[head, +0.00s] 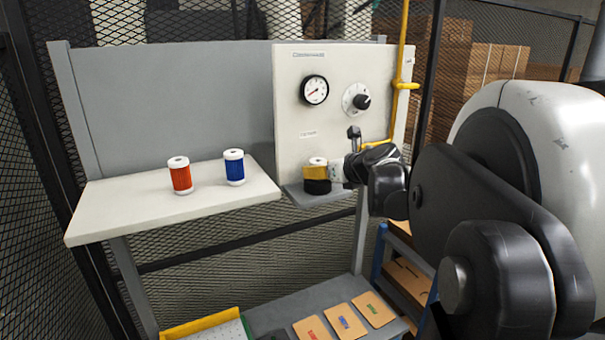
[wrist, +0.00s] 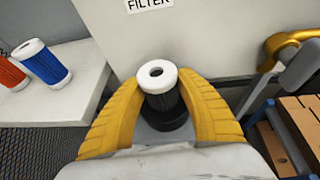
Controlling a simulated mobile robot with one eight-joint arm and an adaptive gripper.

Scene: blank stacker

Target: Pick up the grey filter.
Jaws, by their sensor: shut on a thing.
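The grey filter (wrist: 162,101) has a white top cap with a hole and a dark ribbed body. It stands upright between the yellow fingers of my gripper (wrist: 163,118) in the wrist view. The fingers are shut on it from both sides. Its lower end is at a black round base on a small grey shelf (head: 303,199); I cannot tell whether it is lifted. In the head view its white cap (head: 317,161) shows above my gripper (head: 316,172), and the fingers hide most of its body.
An orange filter (head: 181,177) and a blue filter (head: 234,169) stand on the white shelf (head: 130,206) to the left. A panel with a gauge (head: 314,90) and a knob (head: 357,98) rises behind my gripper. A yellow pipe (head: 401,45) and a lever (wrist: 296,68) are close on the right.

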